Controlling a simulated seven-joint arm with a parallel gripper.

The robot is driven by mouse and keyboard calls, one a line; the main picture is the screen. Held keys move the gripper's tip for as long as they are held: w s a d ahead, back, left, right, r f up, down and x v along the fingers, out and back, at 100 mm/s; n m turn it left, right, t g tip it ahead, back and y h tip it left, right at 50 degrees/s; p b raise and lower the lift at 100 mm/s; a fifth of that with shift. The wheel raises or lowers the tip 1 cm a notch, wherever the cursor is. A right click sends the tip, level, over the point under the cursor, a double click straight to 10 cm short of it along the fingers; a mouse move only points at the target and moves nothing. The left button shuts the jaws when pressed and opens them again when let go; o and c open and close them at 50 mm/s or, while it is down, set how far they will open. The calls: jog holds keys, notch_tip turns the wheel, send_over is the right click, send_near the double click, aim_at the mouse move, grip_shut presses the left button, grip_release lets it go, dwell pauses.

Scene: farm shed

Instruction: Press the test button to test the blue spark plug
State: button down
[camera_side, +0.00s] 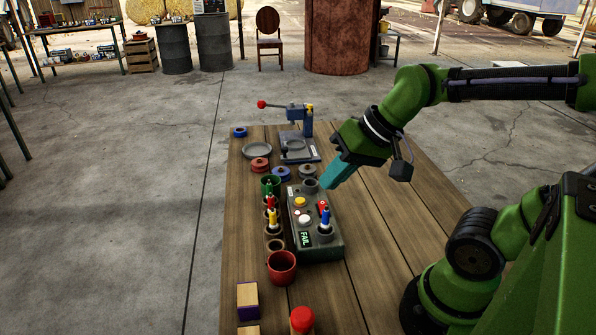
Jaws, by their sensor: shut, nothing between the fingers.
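The tester (332,249) is a grey-green box on the wooden table. Its small display (305,239) reads FAIL in green. The blue spark plug (325,215) stands upright in a socket at the tester's near right. A yellow button (300,202), a white button (304,219) and a red switch-like part (321,205) are on its top. I cannot tell from labels which is the test button. My gripper (324,186), with teal fingers, is shut and empty. It points down and left, above the tester's far right end, apart from the blue plug and the buttons.
A red spark plug (270,202) and a yellow one (273,217) stand left of the tester. A press with a red-knobbed lever (307,120) stands behind. The table's right side (375,235) is clear.

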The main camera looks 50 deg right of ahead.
jog(key=shift+s+r+n+t+h, duration=0.3)
jog(key=shift+s+r+n+t, duration=0.35)
jog(key=shift+r+n, duration=0.1)
